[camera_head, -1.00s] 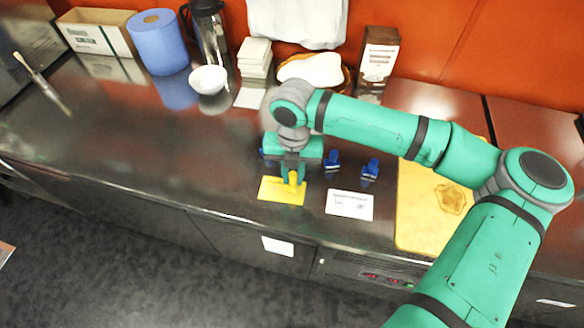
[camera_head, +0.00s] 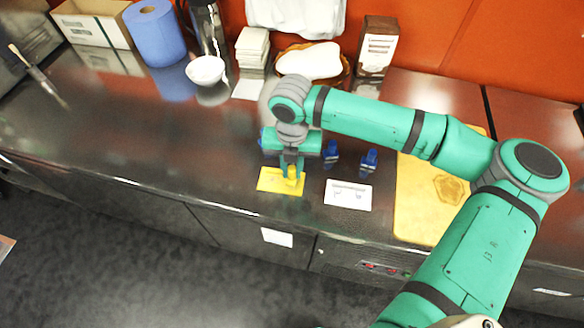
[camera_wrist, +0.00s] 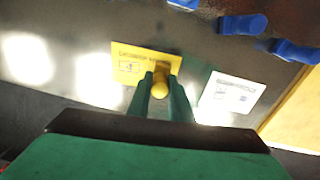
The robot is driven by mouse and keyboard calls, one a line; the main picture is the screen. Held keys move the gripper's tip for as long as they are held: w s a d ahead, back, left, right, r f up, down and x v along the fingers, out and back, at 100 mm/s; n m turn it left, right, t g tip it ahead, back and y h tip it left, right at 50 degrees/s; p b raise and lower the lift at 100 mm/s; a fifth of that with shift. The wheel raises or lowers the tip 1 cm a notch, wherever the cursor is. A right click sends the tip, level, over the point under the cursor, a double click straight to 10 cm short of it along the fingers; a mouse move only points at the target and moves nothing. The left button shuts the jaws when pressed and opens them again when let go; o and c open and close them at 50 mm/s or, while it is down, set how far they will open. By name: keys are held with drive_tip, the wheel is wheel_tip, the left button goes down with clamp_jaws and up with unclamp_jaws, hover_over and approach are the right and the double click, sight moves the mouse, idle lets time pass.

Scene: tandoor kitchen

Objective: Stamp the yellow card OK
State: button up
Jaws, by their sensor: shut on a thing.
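The yellow card (camera_head: 268,181) lies flat on the dark counter near its front edge; it also shows in the wrist view (camera_wrist: 127,62). My gripper (camera_head: 291,178) is over the card's right part, pointing down. In the wrist view its green fingers (camera_wrist: 161,90) are shut on a stamp with a yellow rounded handle (camera_wrist: 160,87). The stamp's underside is hidden, so I cannot tell whether it touches the card. A white card (camera_head: 348,195) lies to the right of the yellow one, also in the wrist view (camera_wrist: 232,92).
A yellow board (camera_head: 420,205) lies at right. A bowl (camera_head: 205,70), blue roll (camera_head: 154,32) and carton (camera_head: 375,46) stand behind.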

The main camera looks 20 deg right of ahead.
drive_tip(key=shift+f, duration=0.55)
idle(0.9)
drive_tip(key=shift+r, duration=0.1)
drive_tip(key=shift+r, duration=3.4)
